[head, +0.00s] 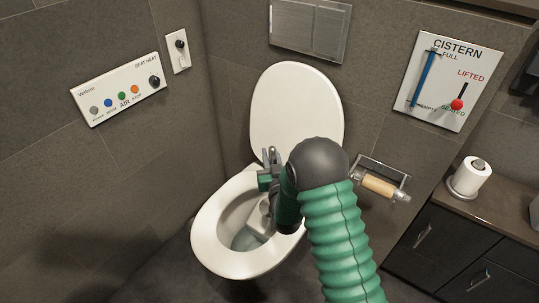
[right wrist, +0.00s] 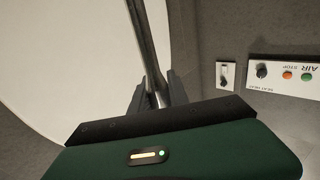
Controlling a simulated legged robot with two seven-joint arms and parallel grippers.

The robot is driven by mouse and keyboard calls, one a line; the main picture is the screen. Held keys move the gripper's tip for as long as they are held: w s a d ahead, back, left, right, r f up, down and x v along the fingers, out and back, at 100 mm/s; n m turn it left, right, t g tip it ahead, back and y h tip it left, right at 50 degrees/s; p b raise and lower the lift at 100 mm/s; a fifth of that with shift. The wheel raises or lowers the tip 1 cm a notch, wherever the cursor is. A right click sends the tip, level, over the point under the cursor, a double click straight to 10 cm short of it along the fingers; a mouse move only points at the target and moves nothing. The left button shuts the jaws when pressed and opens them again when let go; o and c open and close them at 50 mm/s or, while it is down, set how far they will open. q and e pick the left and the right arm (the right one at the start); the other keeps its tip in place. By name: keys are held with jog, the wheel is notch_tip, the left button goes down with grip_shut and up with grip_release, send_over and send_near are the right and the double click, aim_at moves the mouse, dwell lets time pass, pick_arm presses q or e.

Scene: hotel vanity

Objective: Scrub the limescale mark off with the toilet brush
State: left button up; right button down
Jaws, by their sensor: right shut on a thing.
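My right gripper (head: 269,168) is over the toilet bowl, its arm coming in from the lower right. In the right wrist view, its two dark fingers (right wrist: 157,84) are shut on the toilet brush's shiny metal handle (right wrist: 149,45). A pale grey shape that looks like the brush head (head: 260,222) is low inside the bowl, partly hidden by my arm. The white toilet (head: 207,240) has its lid (head: 292,100) raised, and water shows at the bottom of the bowl. I cannot make out the limescale mark. My left gripper is not in view.
A button panel (head: 120,90) and a small switch plate (head: 178,51) are on the left wall. A flush plate (head: 310,28) and cistern panel (head: 449,80) are behind. A roll holder (head: 384,169) and a vanity (head: 447,233) with a paper roll (head: 471,177) stand right.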

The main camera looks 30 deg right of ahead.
jog(key=shift+r+p, duration=1.8)
jog(key=shift+r, duration=0.75)
